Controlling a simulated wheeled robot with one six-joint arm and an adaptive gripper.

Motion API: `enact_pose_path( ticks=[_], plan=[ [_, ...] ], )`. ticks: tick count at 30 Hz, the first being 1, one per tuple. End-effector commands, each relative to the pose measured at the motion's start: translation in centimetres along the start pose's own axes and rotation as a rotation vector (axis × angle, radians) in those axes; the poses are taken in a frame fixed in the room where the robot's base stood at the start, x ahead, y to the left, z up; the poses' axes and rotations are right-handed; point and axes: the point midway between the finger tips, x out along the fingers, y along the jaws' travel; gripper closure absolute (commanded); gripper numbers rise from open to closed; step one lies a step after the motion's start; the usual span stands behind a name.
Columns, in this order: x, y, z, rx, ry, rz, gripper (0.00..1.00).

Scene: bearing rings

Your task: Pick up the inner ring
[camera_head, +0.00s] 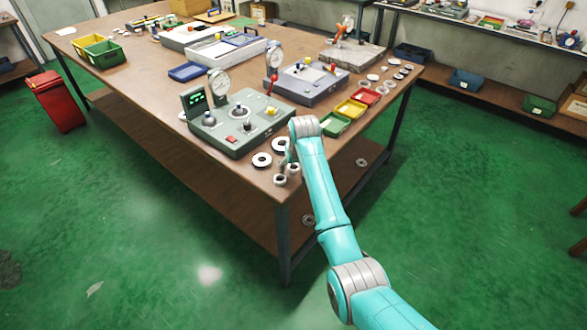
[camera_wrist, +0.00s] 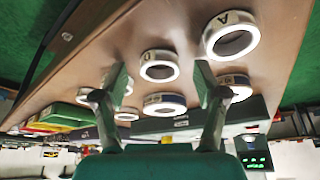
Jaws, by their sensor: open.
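Several metal bearing rings lie at the near corner of the table. In the head view one thick pale ring (camera_head: 280,179) is at the edge, and a wider dark-holed ring (camera_head: 262,160) lies behind it to the left. My gripper (camera_head: 287,160) is low over these rings, partly hidden by my arm. In the wrist view my gripper (camera_wrist: 160,82) is open, with a ring marked D (camera_wrist: 158,73) between or beyond its fingertips. A larger ring marked A (camera_wrist: 231,50) is at upper right. I cannot tell which one is the inner ring; no ring is visibly held.
A green-grey gauge station (camera_head: 237,125) stands left of my gripper. Green, yellow and red bins (camera_head: 351,109) stand to the right, with more rings (camera_head: 393,75) beyond. The brown table (camera_head: 168,103) has a lower shelf holding a few rings.

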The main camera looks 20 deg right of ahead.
Motion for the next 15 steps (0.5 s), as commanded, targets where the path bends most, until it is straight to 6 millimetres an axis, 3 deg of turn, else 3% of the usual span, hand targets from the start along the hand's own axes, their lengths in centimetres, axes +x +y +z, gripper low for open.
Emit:
enact_pose_path(
  ticks=[6,14,15],
  plan=[
    [0.06,-0.01,-0.03,0.0,0.001,0.0,0.28],
    [0.05,0.0,-0.02,0.0,0.001,0.0,0.93],
    [0.05,0.0,-0.02,0.0,0.001,0.0,0.94]
  ],
)
